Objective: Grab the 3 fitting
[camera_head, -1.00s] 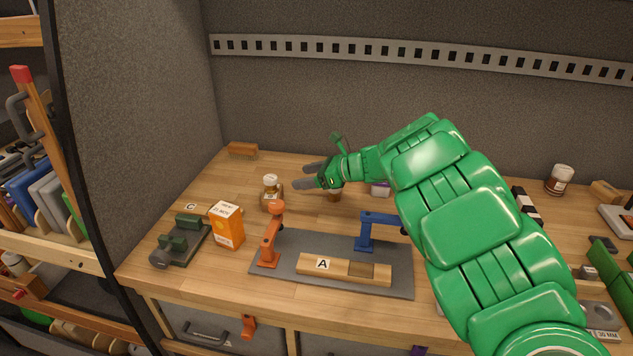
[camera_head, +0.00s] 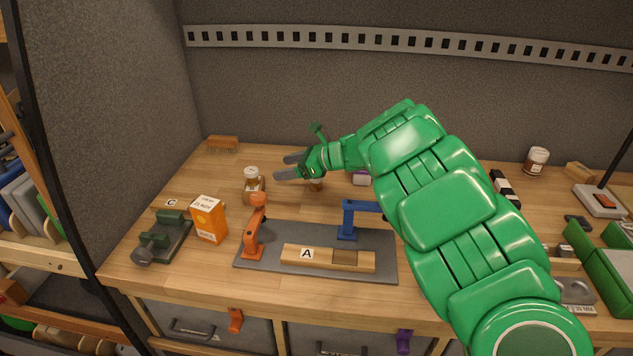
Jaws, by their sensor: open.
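My gripper (camera_head: 282,168) is at the end of my green arm, above the back middle of the wooden bench. Its two grey fingers are apart, point left and hold nothing. A small brown item (camera_head: 316,185) shows just below the gripper, and a pale purple item (camera_head: 361,179) lies to its right. I cannot make out a fitting marked 3. My arm covers much of the bench's right half, so parts there are hidden.
A jar (camera_head: 252,186), an orange box (camera_head: 209,219) and a dark green tool (camera_head: 164,238) stand left. A grey mat (camera_head: 314,270) holds an orange hook (camera_head: 256,228), a blue hook (camera_head: 348,222) and block A (camera_head: 328,259). Green bins (camera_head: 611,279) stand at right.

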